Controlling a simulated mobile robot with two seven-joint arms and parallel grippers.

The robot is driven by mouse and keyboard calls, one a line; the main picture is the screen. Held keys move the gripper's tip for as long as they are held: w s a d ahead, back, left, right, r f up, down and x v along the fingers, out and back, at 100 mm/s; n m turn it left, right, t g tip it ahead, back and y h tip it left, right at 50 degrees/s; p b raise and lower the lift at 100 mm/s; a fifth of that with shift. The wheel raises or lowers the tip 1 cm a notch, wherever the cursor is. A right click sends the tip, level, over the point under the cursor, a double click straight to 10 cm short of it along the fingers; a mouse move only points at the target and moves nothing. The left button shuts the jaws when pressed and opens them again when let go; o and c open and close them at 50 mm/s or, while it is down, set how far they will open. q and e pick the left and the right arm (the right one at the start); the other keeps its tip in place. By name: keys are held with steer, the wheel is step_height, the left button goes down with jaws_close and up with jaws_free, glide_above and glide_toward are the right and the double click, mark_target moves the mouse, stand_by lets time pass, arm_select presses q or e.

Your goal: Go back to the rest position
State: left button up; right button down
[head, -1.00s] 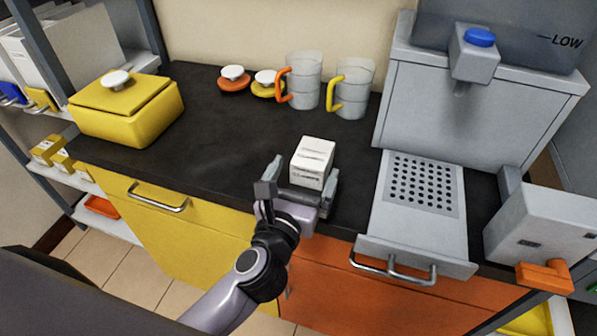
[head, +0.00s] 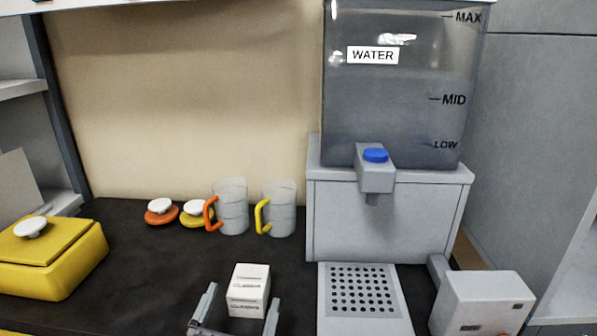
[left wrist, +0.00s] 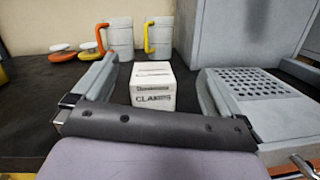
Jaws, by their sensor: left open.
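My left gripper (head: 238,306) shows at the bottom of the head view, its two fingers spread apart. A small white box (head: 249,289) with dark print stands on the black counter between and just beyond the fingers. In the left wrist view the same box (left wrist: 153,86) stands upright on the counter, and visible gaps separate it from both fingers. My left gripper (left wrist: 158,85) is open and holds nothing. My right gripper is in neither view.
A water dispenser (head: 390,225) with a perforated drip tray (head: 325,300) stands to the right. A grey box-shaped device (head: 482,303) is beside it. A yellow container (head: 60,270) is at left.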

arm_select(q)
steer(key=s+d+r+m+g+h, duration=0.3)
steer(key=s+m+h, duration=0.45)
steer(key=m, duration=0.95)
steer(key=s+d+f+m+g+h, duration=0.25)
steer(key=f+m+g, duration=0.3)
steer(key=m, duration=0.45)
steer(key=s+a+f+m+g+y, duration=0.4)
steer(key=s+a+f+y, duration=0.25)
steer(key=a, duration=0.25)
steer(key=s+a+f+m+g+y, duration=0.35)
steer(key=s+a+f+y, duration=0.3)
steer(key=a, duration=0.35)
steer(key=w+d+f+t+h+p, duration=0.3)
steer(key=w+f+t, duration=0.3)
steer(key=t, duration=0.1)
steer(key=shift+w+d+f, duration=0.15)
steer(key=shift+w+d, duration=0.15)
steer(key=shift+d, duration=0.05)
steer(key=shift+m, duration=0.25)
steer(key=shift+c, duration=0.4)
